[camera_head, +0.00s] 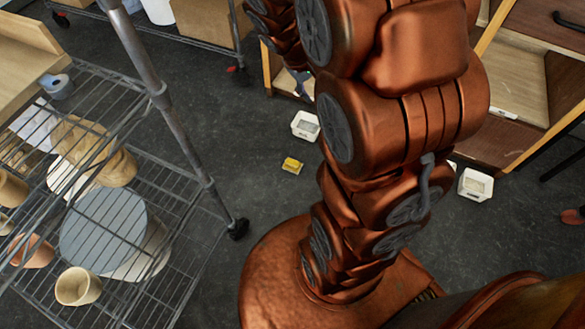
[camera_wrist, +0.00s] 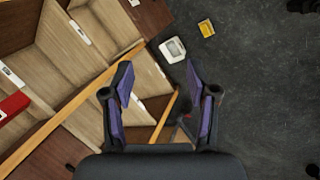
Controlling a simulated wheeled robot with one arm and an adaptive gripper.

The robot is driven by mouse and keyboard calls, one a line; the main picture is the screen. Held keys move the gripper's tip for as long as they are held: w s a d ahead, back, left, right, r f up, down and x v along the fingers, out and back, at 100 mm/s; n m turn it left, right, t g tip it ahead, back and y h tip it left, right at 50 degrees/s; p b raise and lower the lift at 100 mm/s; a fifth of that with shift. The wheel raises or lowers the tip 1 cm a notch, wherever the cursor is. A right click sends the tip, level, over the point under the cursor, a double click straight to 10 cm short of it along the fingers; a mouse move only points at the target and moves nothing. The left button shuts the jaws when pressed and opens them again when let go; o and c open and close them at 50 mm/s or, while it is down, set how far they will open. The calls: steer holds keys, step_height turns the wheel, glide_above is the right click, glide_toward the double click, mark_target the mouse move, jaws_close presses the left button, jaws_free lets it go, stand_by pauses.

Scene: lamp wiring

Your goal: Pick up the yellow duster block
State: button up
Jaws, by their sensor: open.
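The yellow duster block (camera_head: 292,165) lies on the dark floor, left of my copper arm in the head view. It also shows in the wrist view (camera_wrist: 206,28), near the top, right of a white container. My gripper (camera_wrist: 158,72) is open and empty in the wrist view, its two fingers spread apart. The block is beyond the fingertips, up and to the right, and nothing touches it. In the head view my arm covers much of the middle, and the fingers cannot be made out clearly.
A white container (camera_head: 305,125) stands on the floor near the block, also in the wrist view (camera_wrist: 172,49). Another white container (camera_head: 475,185) is right of my arm. A wire shelf (camera_head: 165,200) with pots stands left. Wooden cabinets (camera_wrist: 85,70) fill the wrist view's left.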

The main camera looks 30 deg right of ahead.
steer(key=w+d+f+n+t+b, duration=0.1)
steer(key=w+d+f+b, duration=0.1)
steer(key=w+d+f, duration=0.35)
steer(key=w+d+f+n+t+b, duration=0.1)
steer(key=w+d+f+b, duration=0.2)
steer(key=w+f, duration=0.55)
steer(key=w+d+f+n+t+b, duration=0.1)
steer(key=w+d+f+n+b, duration=0.3)
steer(key=f, duration=0.7)
steer(key=y+b, duration=0.5)
steer(key=y, duration=0.2)
glide_toward(293, 161)
step_height(293, 161, down, 2)
steer(key=shift+a+f+n+t, duration=0.35)
steer(key=shift+f+n+t, duration=0.05)
steer(key=shift+f+t, duration=0.1)
steer(key=shift+b+x, duration=0.65)
steer(key=shift+x, duration=0.45)
steer(key=shift+b+x, duration=1.5)
steer(key=shift+x, duration=1.05)
steer(key=shift+w+r, duration=0.1)
